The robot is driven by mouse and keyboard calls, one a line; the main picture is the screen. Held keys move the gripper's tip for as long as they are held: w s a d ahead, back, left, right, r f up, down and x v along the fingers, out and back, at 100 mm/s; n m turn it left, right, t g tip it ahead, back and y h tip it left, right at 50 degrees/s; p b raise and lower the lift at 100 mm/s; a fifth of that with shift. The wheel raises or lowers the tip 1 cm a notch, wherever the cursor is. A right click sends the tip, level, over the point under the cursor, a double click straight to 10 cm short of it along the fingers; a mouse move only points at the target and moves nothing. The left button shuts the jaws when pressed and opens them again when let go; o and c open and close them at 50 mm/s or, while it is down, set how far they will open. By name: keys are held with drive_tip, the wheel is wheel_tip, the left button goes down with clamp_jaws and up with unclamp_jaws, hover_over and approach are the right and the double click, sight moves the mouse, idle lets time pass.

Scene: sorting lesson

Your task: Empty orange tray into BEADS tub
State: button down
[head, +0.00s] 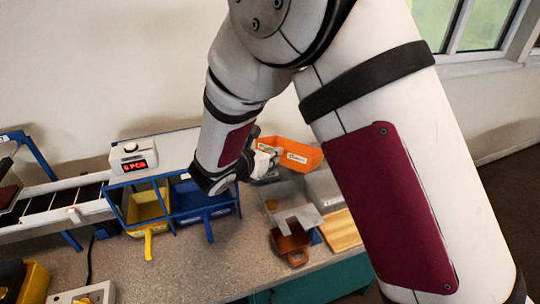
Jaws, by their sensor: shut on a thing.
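The orange tray (300,160) is in the air above the right part of the bench, with a small white label on its side. My gripper (266,163) is shut on its left end, partly hidden by my own wrist. The tray looks about level; its inside and contents cannot be made out. Below it stand see-through grey tubs, one on the left (271,190) and one on the right (325,184). No tub label is readable, so I cannot tell which is the BEADS tub.
A blue rack (110,191) holds a yellow tray (147,206) and a blue tray (200,199), with a red-display box (133,156) on top. A conveyor (62,203) runs left. A brown-orange scoop-like tray (291,243) and wooden board (341,232) lie near the front.

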drive_tip(key=shift+w+d+r+g+p, duration=0.1)
drive_tip(key=shift+r+g+p, duration=0.2)
drive_tip(key=shift+r+p, duration=0.75)
drive_tip(key=shift+w+f+m+b, duration=0.15)
drive_tip(key=shift+f+m+b, duration=0.25)
drive_tip(key=shift+b, duration=0.25)
drive_tip(key=shift+d+f+m+t+b, duration=0.25)
drive_tip(key=shift+m+b, duration=0.55)
drive_tip(key=shift+b, duration=0.2)
drive_tip(key=shift+d+f+m+t+b, duration=0.15)
drive_tip(key=shift+f+m+b, duration=0.1)
drive_tip(key=shift+m+b, duration=0.65)
drive_tip(key=shift+d+f+m+t+b, duration=0.2)
drive_tip(key=shift+f+m+b, duration=0.15)
drive_tip(key=shift+m+b, duration=0.8)
drive_tip(key=shift+d+f+m+t+b, duration=0.15)
drive_tip(key=shift+f+m+b, duration=0.15)
drive_tip(key=shift+m+b, duration=0.8)
drive_tip(key=shift+d+f+h+b, duration=0.1)
drive_tip(key=shift+h+b, duration=0.2)
drive_tip(key=shift+b, duration=0.45)
drive_tip(key=shift+s+d+f+m+t+b, duration=0.15)
drive_tip(key=shift+s+d+f+m+b, duration=0.3)
drive_tip(key=shift+b, duration=0.95)
drive_tip(key=shift+s+d+f+m+t+b, duration=0.15)
drive_tip(key=shift+m+b, duration=0.5)
drive_tip(key=shift+b, duration=0.75)
drive_tip(key=shift+s+d+f+m+t+b, duration=0.15)
drive_tip(key=shift+s+d+f+m+b, duration=0.3)
drive_tip(key=shift+b, duration=0.95)
